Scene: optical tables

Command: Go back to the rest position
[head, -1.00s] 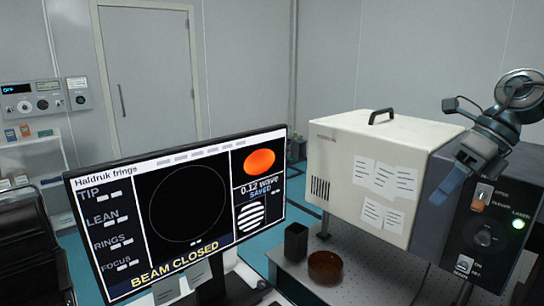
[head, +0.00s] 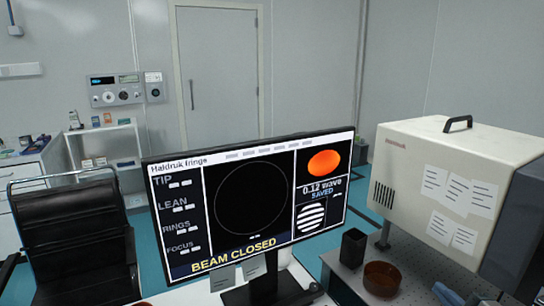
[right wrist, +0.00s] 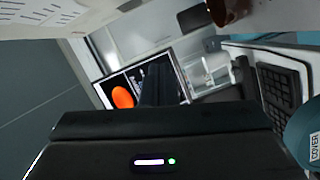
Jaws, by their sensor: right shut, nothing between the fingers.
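My left gripper is in neither view. The monitor (head: 250,203) reads "BEAM CLOSED", "0.12 wave" and "SAVED". It also shows, tilted, in the right wrist view (right wrist: 124,95), partly hidden by the fingers.
The cream box (head: 440,185) stands at right on the optical table. A black cup (head: 353,248) and a brown bowl (head: 381,279) stand before it. A black chair (head: 75,235) is at left. A keyboard (right wrist: 280,90) shows in the wrist view.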

